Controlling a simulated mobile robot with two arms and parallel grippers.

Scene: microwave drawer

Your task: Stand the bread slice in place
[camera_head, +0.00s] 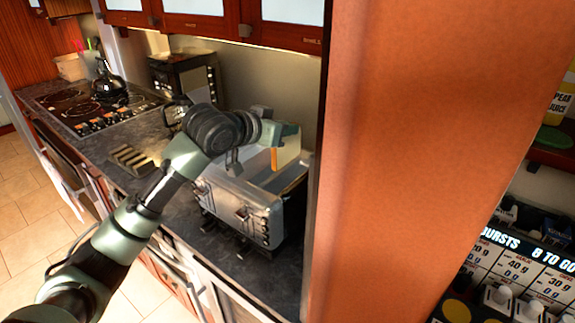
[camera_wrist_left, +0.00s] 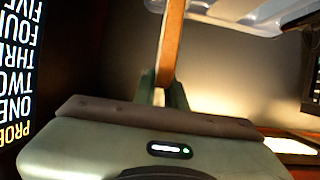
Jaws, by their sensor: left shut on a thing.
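The bread slice (camera_head: 274,159) shows as a narrow orange-brown strip below my left gripper (camera_head: 284,138). In the left wrist view the bread slice (camera_wrist_left: 171,45) is seen edge-on, running up from between the green fingers of my left gripper (camera_wrist_left: 164,95). The gripper is shut on it. In the head view the slice hangs over or in front of the open-topped silver appliance (camera_head: 238,205); whether they touch, I cannot tell. A small slotted rack (camera_head: 132,159) stands on the counter to the left. My right gripper is in neither view.
A dark counter (camera_head: 120,185) runs along the wall, with a hob (camera_head: 85,108) and kettle (camera_head: 108,82) at the far left. A black appliance (camera_head: 183,73) stands behind my arm. A large orange panel (camera_head: 420,130) closes off the right side. Cabinets (camera_head: 230,18) hang above.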

